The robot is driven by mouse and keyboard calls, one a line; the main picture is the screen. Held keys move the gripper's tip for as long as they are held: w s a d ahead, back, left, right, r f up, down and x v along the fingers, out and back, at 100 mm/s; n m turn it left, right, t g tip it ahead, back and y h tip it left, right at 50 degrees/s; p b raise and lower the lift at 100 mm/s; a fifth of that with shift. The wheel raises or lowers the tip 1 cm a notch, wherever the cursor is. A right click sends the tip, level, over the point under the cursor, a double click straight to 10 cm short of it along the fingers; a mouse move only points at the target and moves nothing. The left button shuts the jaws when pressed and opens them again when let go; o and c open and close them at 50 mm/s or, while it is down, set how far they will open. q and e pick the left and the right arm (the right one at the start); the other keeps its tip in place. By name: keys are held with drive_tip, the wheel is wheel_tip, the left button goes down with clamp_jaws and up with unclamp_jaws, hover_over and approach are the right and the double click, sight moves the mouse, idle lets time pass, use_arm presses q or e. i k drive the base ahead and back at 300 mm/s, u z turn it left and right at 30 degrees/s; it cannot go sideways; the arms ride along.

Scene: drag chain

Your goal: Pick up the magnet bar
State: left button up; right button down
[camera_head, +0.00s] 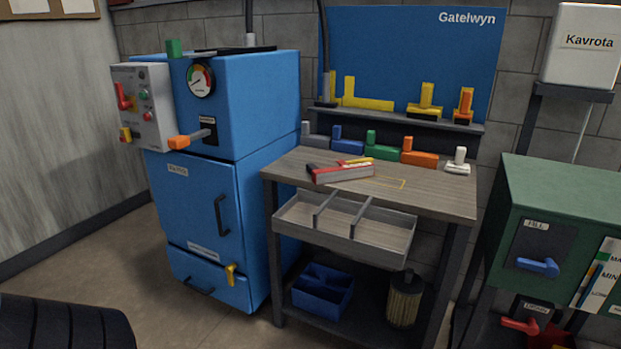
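A red and grey bar (342,174) lies on the wooden top of the workbench (437,202), left of centre. It has a dark left end and a small yellow piece on top towards the right. It looks most like the magnet bar, but I cannot be sure at this size. Nothing is holding it. Neither of my grippers is in view.
A divided tray (286,218) sits under the bench top. Several coloured blocks, including an orange one (420,159), line the bench's back. A blue cabinet (195,200) stands left, a green cabinet (570,200) right. The bench top's front right is clear.

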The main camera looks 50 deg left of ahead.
sight(344, 172)
drive_tip(key=u, duration=1)
drive_tip(key=i, duration=0.25)
drive_tip(key=u, duration=0.05)
